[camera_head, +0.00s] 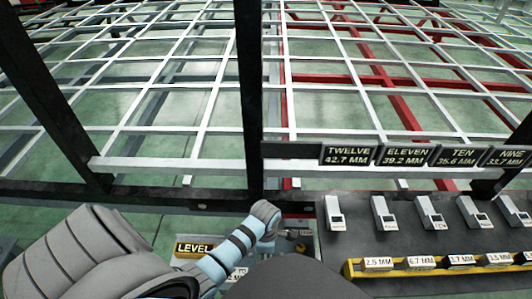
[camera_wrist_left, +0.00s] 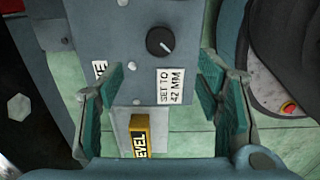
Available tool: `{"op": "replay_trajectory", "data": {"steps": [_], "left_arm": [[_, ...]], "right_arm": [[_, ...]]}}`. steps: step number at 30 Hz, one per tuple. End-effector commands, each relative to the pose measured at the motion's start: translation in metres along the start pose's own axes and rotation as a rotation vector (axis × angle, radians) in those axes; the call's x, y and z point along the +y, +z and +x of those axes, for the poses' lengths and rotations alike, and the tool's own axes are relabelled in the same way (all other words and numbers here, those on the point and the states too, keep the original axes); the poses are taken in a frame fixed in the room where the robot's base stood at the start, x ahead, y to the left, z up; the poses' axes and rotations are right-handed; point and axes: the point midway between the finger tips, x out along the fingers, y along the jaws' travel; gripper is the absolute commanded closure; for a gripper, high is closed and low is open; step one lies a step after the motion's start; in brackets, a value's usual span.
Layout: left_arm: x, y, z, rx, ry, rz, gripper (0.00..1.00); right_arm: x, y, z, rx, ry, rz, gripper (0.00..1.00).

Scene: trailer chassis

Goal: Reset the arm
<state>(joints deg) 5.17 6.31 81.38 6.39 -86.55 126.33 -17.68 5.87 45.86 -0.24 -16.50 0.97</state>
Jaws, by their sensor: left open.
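My left arm comes in from the lower left of the head view, bent at a grey and light-blue joint near the black frame post. My left gripper (camera_wrist_left: 162,100) shows in the wrist view with its two teal-padded fingers wide apart and nothing between the pads. Beyond the fingers is a grey panel (camera_wrist_left: 110,40) with a black round knob (camera_wrist_left: 160,42) and a white label (camera_wrist_left: 170,86) reading "SET TO 42 MM". My right gripper is in neither view.
In the head view a level sign (camera_head: 194,249) is beside my left arm. To the right, several grey devices (camera_head: 334,214) stand on a dark shelf behind a yellow rail (camera_head: 408,270) with size labels. Black posts (camera_head: 250,100) and a white grid frame (camera_head: 180,165) fill the back.

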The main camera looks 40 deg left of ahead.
Motion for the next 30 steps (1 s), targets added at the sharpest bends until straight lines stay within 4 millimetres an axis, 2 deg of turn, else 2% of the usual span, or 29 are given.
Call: {"op": "replay_trajectory", "data": {"steps": [16, 19, 20, 23, 24, 26, 27, 30], "left_arm": [[0.000, 0.000, -0.004, 0.000, 0.001, 0.002, 0.41], [-0.005, -0.006, -0.005, 0.004, 0.002, 0.082, 0.41], [-0.009, -0.010, -0.005, 0.006, 0.004, 0.147, 0.41], [-0.035, -0.037, -0.003, 0.021, 0.019, 0.517, 0.41], [-0.052, -0.054, -0.003, 0.031, 0.026, 0.721, 0.41], [-0.083, -0.083, -0.004, 0.051, 0.036, 1.056, 0.41], [-0.107, -0.103, -0.006, 0.065, 0.040, 1.279, 0.41], [-0.161, -0.147, -0.017, 0.099, 0.050, 1.776, 0.41]], "right_arm": [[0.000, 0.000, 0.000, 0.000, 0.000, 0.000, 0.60], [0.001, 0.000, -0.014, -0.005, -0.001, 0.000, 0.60], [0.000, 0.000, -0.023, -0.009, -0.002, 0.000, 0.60], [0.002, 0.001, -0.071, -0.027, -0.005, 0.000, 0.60], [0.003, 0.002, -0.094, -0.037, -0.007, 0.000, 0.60], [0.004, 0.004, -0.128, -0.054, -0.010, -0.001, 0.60], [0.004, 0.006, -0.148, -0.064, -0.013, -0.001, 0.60], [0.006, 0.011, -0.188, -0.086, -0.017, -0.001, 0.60]]}}
